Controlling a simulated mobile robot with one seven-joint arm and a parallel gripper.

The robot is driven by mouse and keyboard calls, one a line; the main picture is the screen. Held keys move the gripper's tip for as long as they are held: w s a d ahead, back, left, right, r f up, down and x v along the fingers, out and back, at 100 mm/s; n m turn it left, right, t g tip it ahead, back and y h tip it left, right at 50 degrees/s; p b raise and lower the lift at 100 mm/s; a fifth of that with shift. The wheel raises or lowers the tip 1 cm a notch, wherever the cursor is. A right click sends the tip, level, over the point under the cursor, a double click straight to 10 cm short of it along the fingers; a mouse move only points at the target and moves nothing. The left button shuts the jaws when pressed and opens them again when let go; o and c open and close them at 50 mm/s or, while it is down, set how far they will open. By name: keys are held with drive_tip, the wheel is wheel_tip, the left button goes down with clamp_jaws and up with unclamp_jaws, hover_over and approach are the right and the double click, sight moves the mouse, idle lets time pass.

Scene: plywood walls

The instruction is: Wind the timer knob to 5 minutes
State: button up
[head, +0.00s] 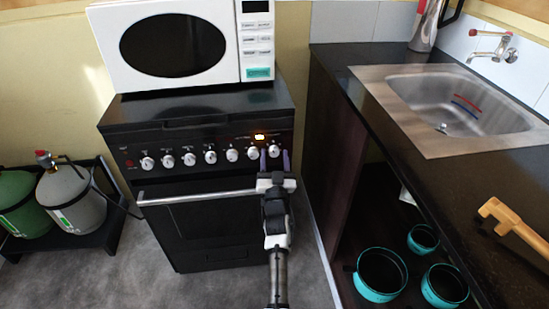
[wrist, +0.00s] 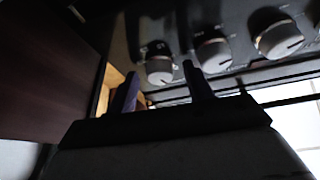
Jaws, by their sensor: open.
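A black stove carries a row of several white knobs on its front panel. In the head view my gripper (head: 275,160) is at the right end of this row, its two dark fingers on either side of the rightmost knob (head: 274,151). In the wrist view that knob (wrist: 159,69) shows just beyond and between the open fingertips (wrist: 162,82). It has a dark pointer line. I cannot tell whether the fingers touch it. The labels are too small to read, so I cannot tell for sure which knob is the timer.
The neighbouring knob (head: 253,153) is close to the left finger. The oven handle (head: 200,196) runs below the knobs. A white microwave (head: 180,42) stands on the stove, and a dark counter (head: 375,120) is at right.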

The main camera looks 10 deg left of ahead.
drive_tip(key=shift+c, duration=0.4)
drive_tip(key=c, duration=0.9)
idle(0.4)
drive_tip(key=o, duration=1)
drive_tip(key=shift+s, duration=0.1)
drive_tip(key=b+v, duration=0.3)
drive_tip(key=v, duration=1)
drive_tip(key=shift+s+f, duration=0.25)
drive_tip(key=shift+s, duration=0.05)
